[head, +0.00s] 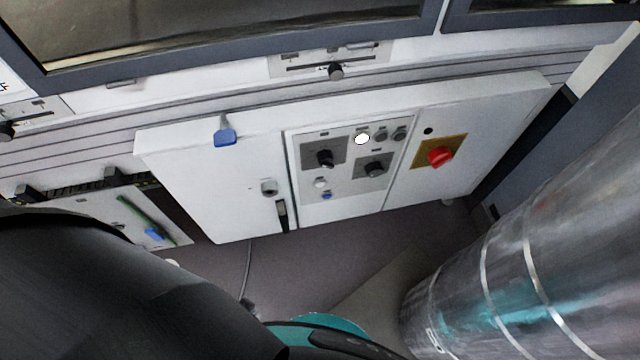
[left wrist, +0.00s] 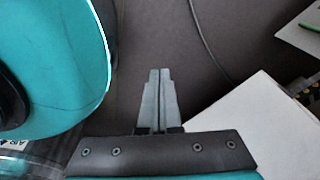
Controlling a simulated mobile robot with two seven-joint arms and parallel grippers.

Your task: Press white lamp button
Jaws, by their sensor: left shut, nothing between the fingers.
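The white lamp button (head: 362,139) is a bright white round on the control panel (head: 350,193) of the white cabinet, at the left end of a short row with two dark round buttons. My left gripper (left wrist: 160,73) shows in the left wrist view, with its two grey fingers shut together and nothing between them. It is over the dark grey floor, beside a white surface at lower right, apart from the button. The button is not seen in the left wrist view. In the head view my dark arm fills the lower left and I cannot make out the fingertips. My right gripper is not in view.
Black knobs (head: 325,158) and (head: 375,168) sit below the button. A red rotary switch (head: 440,156) on a yellow plate is to the right. A blue tag (head: 225,137) hangs over the cabinet's top edge. A large metal cylinder stands at lower right. A thin cable (left wrist: 207,45) lies on the floor.

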